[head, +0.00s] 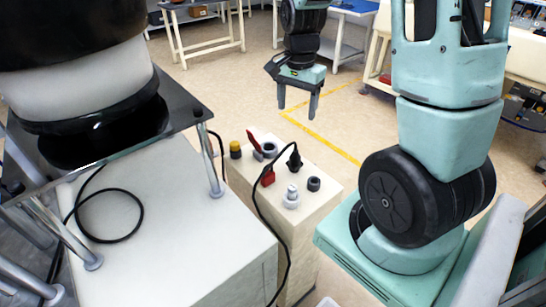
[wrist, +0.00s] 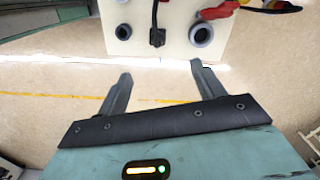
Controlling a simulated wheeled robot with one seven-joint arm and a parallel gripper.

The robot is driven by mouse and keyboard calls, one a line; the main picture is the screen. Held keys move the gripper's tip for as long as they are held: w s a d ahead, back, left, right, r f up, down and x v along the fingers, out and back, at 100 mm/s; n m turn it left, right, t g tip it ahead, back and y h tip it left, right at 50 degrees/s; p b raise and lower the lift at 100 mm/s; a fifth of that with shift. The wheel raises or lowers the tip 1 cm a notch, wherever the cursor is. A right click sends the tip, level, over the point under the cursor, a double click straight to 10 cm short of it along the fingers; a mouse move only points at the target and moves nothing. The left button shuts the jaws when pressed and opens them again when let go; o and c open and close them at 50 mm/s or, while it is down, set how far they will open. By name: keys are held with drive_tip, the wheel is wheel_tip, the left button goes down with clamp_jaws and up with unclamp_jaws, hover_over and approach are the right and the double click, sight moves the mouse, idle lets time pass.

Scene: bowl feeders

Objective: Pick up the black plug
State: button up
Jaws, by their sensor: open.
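The black plug (head: 294,158) stands on top of the cream control box, at its far right side, with a black cable. In the wrist view the black plug (wrist: 157,38) shows near the box edge, roughly centred between my fingertips but beyond them. My gripper (head: 298,104) is open and empty, in the air behind and above the box. Its two fingers (wrist: 161,70) also show in the wrist view, apart from the plug, with only floor between them.
The cream box (head: 318,205) also carries a yellow-topped knob (head: 235,149), a red switch (head: 267,177), a grey ring socket (head: 270,149), a grey connector (head: 291,197) and a dark cap (head: 313,184). A large white cabinet (head: 185,240) stands at left. Open floor lies behind the box.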

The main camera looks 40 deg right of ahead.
sight(296, 150)
drive_tip(key=f, duration=1.2)
drive_tip(key=shift+d, duration=0.2)
drive_tip(key=shift+s+a+f+p, duration=0.1)
drive_tip(key=shift+f+p, duration=0.1)
drive_tip(key=shift+f, duration=0.7)
drive_tip(key=shift+s+d+f+p, duration=0.1)
drive_tip(key=shift+f+p, duration=0.1)
drive_tip(key=shift+f, duration=0.65)
drive_tip(key=shift+s+a+f+p, duration=0.1)
drive_tip(key=shift+f+p, duration=0.1)
drive_tip(key=shift+f, duration=0.7)
drive_tip(key=c, duration=1.4)
drive_tip(key=shift+r, duration=0.1)
